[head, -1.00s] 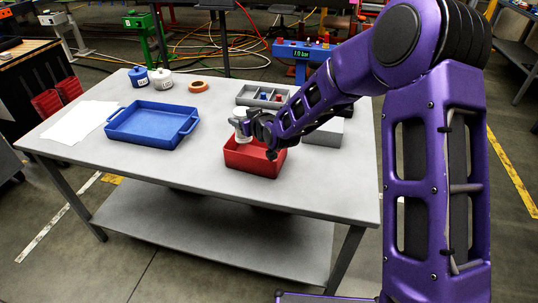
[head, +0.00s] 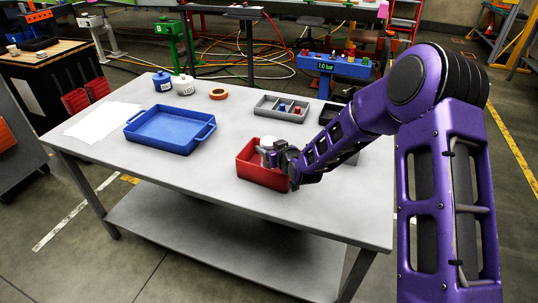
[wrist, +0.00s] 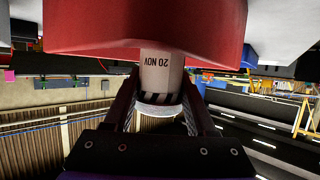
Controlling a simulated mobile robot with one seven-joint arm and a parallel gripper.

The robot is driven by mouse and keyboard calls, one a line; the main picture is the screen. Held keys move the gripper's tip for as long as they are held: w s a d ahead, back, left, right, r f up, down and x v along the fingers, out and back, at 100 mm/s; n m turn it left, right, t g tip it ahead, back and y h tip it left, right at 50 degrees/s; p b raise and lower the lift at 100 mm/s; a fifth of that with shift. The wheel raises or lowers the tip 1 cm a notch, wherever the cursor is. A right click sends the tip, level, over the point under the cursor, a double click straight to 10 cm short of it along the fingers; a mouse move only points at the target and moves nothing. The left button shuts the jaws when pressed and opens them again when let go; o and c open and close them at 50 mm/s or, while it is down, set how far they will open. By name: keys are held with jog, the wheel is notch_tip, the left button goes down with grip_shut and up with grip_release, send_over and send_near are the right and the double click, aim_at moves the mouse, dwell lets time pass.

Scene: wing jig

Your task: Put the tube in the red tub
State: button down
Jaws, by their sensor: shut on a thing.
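The tube is pale, with a printed "20 NOV" label and a dark striped band. It shows in the wrist view (wrist: 162,72) between the two fingers of my gripper (wrist: 158,98), which is shut on it. In the head view a white part of the tube (head: 267,143) shows at the red tub (head: 263,175), just left of my gripper (head: 281,157). My gripper is low over the tub's right side. The tub's red wall (wrist: 150,30) fills the top of the wrist view and hides part of the tube. I cannot tell whether the tube touches the tub.
A blue tray (head: 170,130) stands left of the tub, with white paper (head: 103,120) beyond it. Blue and white pots (head: 183,85), an orange tape ring (head: 218,93) and a grey divided box (head: 281,107) stand at the back. The table front is clear.

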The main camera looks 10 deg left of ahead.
jog(key=shift+f, duration=1.2)
jog(key=shift+f+b, duration=0.2)
jog(key=shift+b, duration=0.1)
jog(key=shift+c, duration=1)
grip_release()
jog(key=shift+r, duration=0.1)
jog(key=shift+r+p, duration=0.15)
jog(key=shift+p, duration=0.15)
jog(key=v, duration=1.2)
jog(key=shift+w+d, duration=0.1)
